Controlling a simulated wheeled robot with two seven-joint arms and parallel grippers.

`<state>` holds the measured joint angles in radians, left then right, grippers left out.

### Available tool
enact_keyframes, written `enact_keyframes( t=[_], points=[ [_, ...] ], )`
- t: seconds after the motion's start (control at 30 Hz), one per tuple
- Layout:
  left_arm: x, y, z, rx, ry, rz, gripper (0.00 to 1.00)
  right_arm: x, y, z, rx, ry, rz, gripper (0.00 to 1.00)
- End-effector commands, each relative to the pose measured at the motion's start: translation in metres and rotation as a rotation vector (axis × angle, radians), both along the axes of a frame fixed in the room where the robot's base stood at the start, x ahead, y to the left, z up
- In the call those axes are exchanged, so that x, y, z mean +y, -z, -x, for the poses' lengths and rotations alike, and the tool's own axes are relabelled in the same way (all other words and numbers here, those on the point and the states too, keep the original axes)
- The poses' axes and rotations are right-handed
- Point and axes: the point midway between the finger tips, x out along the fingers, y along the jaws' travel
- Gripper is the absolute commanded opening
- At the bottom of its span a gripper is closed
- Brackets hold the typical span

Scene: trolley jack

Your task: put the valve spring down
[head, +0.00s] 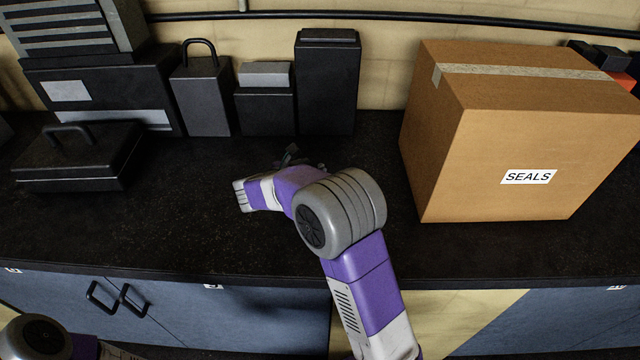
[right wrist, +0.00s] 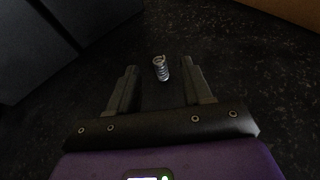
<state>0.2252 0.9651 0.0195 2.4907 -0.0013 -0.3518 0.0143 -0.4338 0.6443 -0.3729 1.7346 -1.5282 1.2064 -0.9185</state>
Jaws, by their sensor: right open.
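The valve spring (right wrist: 161,69) is a small silver coil. In the right wrist view it stands on the dark worktop, just ahead of and between the fingertips of my right gripper (right wrist: 158,84). The right gripper is open, with a gap between each finger and the spring. In the head view my right gripper (head: 290,158) is mostly hidden behind my own wrist, over the middle of the worktop, and the spring is hidden there. My left gripper does not show; only a part of my left arm is at the bottom left corner.
A cardboard box marked SEALS (head: 520,145) stands on the worktop (head: 200,215) to the right. Dark boxes and a grey weight-like block (head: 205,100) line the back. A black case (head: 78,155) lies at the left. The front left of the worktop is clear.

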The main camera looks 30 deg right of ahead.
Motion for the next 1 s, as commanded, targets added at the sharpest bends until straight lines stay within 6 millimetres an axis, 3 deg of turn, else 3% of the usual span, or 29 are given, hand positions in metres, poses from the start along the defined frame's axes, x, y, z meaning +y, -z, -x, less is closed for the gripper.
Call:
enact_keyframes(
  t=[0.03, 0.23, 0.7, 1.0],
  points=[
    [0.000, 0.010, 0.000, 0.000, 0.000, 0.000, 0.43, 0.000, 0.009, 0.000, -0.001, -0.001, 0.000, 0.50],
    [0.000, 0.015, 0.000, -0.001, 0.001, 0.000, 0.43, -0.008, 0.017, -0.003, -0.001, 0.000, 0.000, 0.50],
    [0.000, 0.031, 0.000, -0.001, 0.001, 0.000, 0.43, -0.060, 0.041, -0.025, -0.001, 0.003, 0.000, 0.50],
    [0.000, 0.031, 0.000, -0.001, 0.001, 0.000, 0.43, -0.064, 0.042, -0.027, 0.000, -0.001, 0.000, 0.50]
  ],
)
